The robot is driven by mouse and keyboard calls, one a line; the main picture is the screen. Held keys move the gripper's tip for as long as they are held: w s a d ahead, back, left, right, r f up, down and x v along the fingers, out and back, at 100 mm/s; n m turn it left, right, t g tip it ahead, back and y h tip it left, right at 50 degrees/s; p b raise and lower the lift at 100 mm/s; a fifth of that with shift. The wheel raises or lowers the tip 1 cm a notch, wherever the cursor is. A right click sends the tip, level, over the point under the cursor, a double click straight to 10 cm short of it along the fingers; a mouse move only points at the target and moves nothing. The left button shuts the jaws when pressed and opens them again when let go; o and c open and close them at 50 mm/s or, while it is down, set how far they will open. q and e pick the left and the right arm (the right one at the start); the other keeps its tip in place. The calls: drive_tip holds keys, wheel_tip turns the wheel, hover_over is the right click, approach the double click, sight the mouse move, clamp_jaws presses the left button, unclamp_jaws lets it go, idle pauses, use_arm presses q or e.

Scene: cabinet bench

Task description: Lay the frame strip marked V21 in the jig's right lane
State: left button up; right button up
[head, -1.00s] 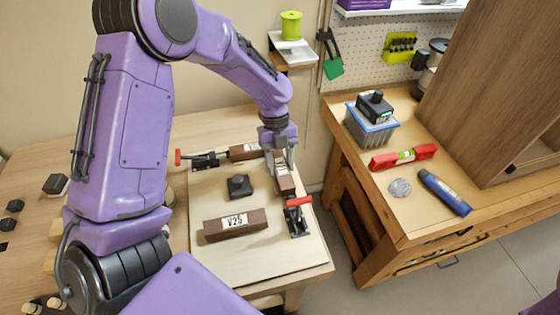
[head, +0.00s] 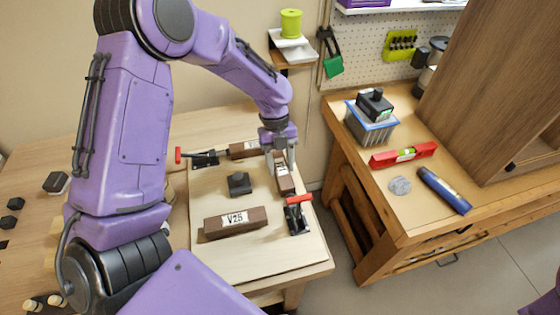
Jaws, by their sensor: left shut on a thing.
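My left gripper (head: 280,160) points down at the right side of the pale jig board (head: 215,256) and is shut on a dark brown strip (head: 286,185). That strip has a white label too small to read, and the fingers hide part of it. I cannot tell whether it rests on the board. A brown strip marked V25 (head: 236,222) lies at the front of the board. Another brown strip (head: 243,150) lies at the back, with its label not readable. My right gripper is not in view.
A red-handled clamp (head: 298,214) stands at the board's right edge, close to the held strip. Another red-handled clamp (head: 202,159) is at the back left. A black block (head: 239,184) sits mid-board. A wooden bench (head: 395,220) with tools stands to the right, across a gap.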

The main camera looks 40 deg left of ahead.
use_arm(q)
drive_tip(key=shift+s+f, duration=0.15)
drive_tip(key=o, duration=1.1)
drive_tip(key=shift+c, duration=0.2)
drive_tip(key=shift+o, duration=0.6)
drive_tip(key=shift+s, duration=0.2)
drive_tip(key=shift+d, duration=0.1)
drive_tip(key=shift+f, duration=0.1)
drive_tip(key=shift+c, duration=0.7)
